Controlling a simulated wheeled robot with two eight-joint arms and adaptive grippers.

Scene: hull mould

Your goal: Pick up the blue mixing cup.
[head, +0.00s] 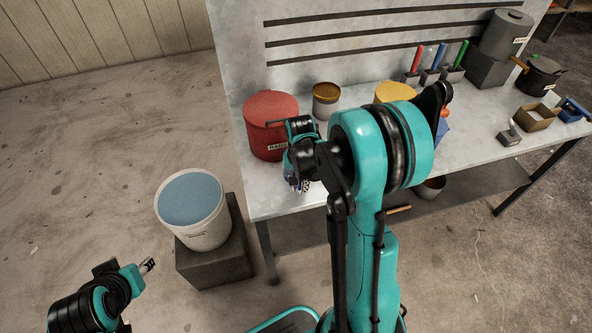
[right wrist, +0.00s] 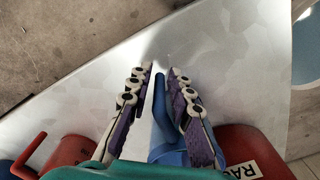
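A blue mixing cup (right wrist: 172,143) with an upright, narrow handle shows in the right wrist view, between and just below the fingers of my right gripper (right wrist: 160,72). The fingers stand apart on both sides of the handle, and I see a gap on the left side. In the head view my right gripper (head: 300,180) is over the bench's near left corner. It and the arm hide most of the cup there; only a bit of blue shows beside the fingers. My left gripper (head: 148,265) is low at the left, away from the bench, its finger gap too small to judge.
A red labelled pail (head: 268,126) stands close beside my right gripper. A white bucket with blue contents (head: 193,207) stands on a dark block left of the bench (head: 262,203). Other red and blue items lie behind my arm.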

